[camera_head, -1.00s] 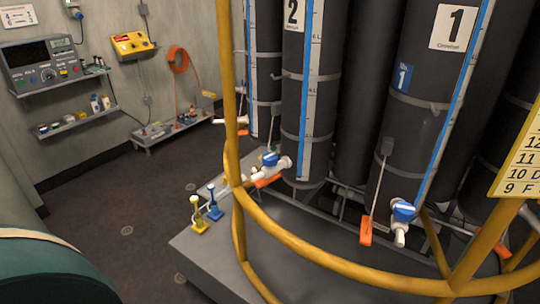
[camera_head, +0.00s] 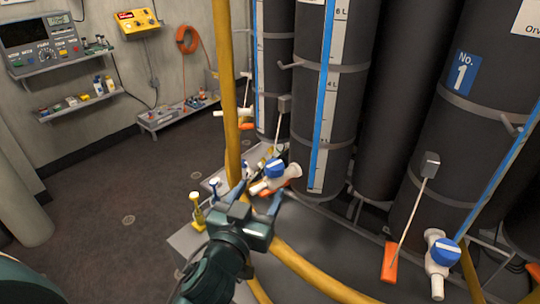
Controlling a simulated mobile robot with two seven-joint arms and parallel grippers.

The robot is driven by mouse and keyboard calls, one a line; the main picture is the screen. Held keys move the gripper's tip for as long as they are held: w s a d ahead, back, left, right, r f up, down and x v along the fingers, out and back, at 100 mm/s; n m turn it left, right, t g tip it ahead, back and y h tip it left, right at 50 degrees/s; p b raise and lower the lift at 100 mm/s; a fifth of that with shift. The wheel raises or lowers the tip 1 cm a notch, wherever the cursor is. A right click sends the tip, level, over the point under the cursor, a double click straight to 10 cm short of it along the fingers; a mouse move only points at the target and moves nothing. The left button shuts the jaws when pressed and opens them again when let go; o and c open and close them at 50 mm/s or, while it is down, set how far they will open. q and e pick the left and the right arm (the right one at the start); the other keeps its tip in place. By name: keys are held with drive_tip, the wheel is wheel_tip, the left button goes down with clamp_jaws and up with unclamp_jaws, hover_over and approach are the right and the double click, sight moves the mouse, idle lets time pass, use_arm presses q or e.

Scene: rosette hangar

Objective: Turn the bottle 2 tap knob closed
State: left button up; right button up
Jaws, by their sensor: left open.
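The bottle 2 tap has a blue knob (camera_head: 275,168) and a white body (camera_head: 270,185), low on the front of the dark middle bottle (camera_head: 320,150). No bottle number shows on this bottle now. My right gripper is out of view.
A yellow rail (camera_head: 228,90) stands left of the tap and curves along the front. Another tap with a blue knob (camera_head: 445,252) sits on bottle 1 at the right. Small yellow and blue valves stand beside my gripper. The dark floor at left is clear.

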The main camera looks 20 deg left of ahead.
sight(277, 160)
use_arm(q)
drive_tip(key=w+p, duration=0.2)
drive_tip(key=w, duration=1)
drive_tip(key=shift+d, duration=0.2)
drive_tip(key=shift+c, duration=0.3)
drive_tip(key=c, duration=0.9)
